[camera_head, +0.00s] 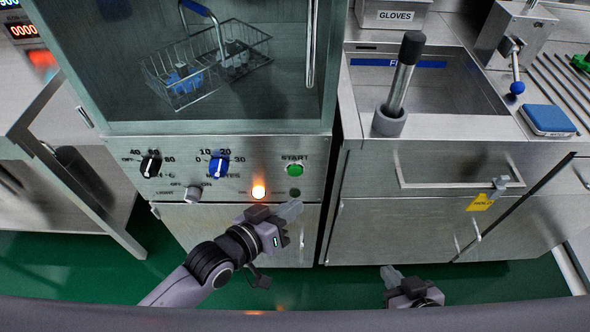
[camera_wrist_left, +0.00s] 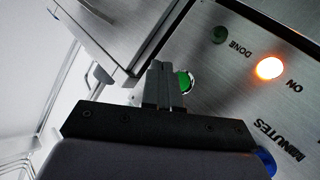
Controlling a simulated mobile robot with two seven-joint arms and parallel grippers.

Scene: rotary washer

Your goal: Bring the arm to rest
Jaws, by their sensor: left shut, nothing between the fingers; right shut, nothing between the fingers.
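My left gripper (camera_head: 290,211) is in front of the washer's control panel (camera_head: 230,185), below the green START button (camera_head: 295,170). It is shut and empty. In the left wrist view its closed fingers (camera_wrist_left: 163,84) overlap the edge of the green button (camera_wrist_left: 185,82); I cannot tell whether they touch it. The orange ON lamp (camera_head: 258,192) is lit, and the DONE lamp (camera_head: 295,192) is dark. My right gripper (camera_head: 390,276) is low in front of the right-hand cabinet, shut and empty.
The washer chamber (camera_head: 290,80) holds a wire basket (camera_head: 205,65) with blue and grey parts behind glass. Knobs (camera_head: 219,167) project from the panel. To the right, a counter has a sink (camera_head: 455,95), a black-topped cylinder (camera_head: 403,75) and a drawer handle (camera_head: 460,184). Green floor (camera_head: 340,285) is open below.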

